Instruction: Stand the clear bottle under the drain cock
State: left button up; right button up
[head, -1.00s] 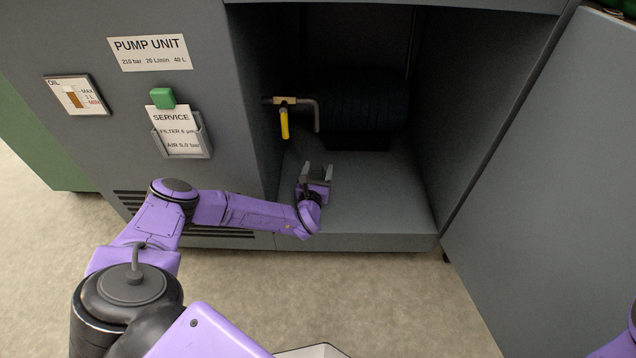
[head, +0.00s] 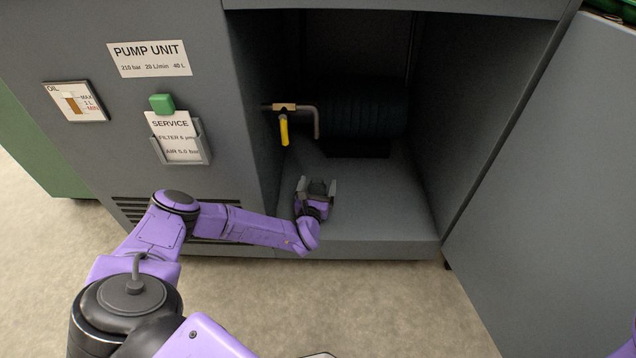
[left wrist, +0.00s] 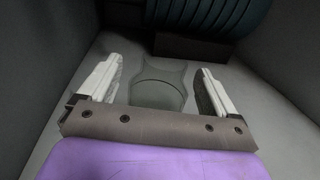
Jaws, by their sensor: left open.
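The clear bottle (left wrist: 158,92) shows in the left wrist view as a faint see-through shape between my left fingers. Its outline is faint, and I cannot tell if a finger touches it. In the head view it is hard to make out. My left gripper (head: 317,186) is open, low over the cabinet floor near its front edge; its fingers also show in the left wrist view (left wrist: 160,68). The drain cock (head: 284,108) has a brass body, a yellow lever hanging down and a bent outlet pipe. It is behind and above my left gripper. My right gripper is out of view.
A dark ribbed cylinder (head: 365,112) lies at the back of the cabinet. Bare cabinet floor (head: 385,200) lies to the gripper's right. The left wall (head: 262,160) is close to my arm. The open door (head: 560,200) stands at the right.

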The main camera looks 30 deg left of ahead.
pick_arm(q)
jog(key=p+v, duration=0.4)
jog(key=v, duration=0.5)
jog(key=shift+s+d+r, duration=0.15)
jog(key=shift+s, duration=0.25)
jog(key=shift+s+d, duration=0.2)
jog(key=shift+s, duration=0.3)
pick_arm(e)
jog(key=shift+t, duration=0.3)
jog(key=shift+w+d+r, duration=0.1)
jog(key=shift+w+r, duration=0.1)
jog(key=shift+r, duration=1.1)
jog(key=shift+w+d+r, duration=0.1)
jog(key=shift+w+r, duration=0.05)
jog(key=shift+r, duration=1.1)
